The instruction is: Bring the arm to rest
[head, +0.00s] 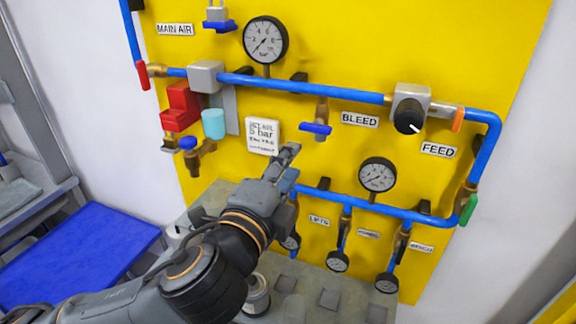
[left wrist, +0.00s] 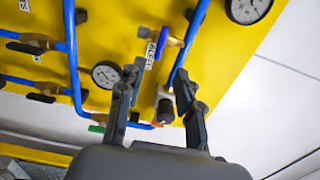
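My left arm (head: 195,270) reaches in from the lower left of the head view. Its gripper (head: 288,160) is raised in front of the yellow panel (head: 330,25), below the sign that reads "bar". In the left wrist view the two dark fingers of the gripper (left wrist: 159,72) stand apart with nothing held between them. The panel's BLEED label and its blue handle (left wrist: 166,38) show beyond the fingers. I cannot tell the exact gap between fingertips and panel. My right gripper is in neither view.
Blue pipes (head: 300,88), gauges (head: 265,40), a FEED regulator (head: 409,108) and a red block (head: 181,107) stand out from the panel. A grey bench (head: 330,310) lies below it. A blue-topped table (head: 75,255) is at the left.

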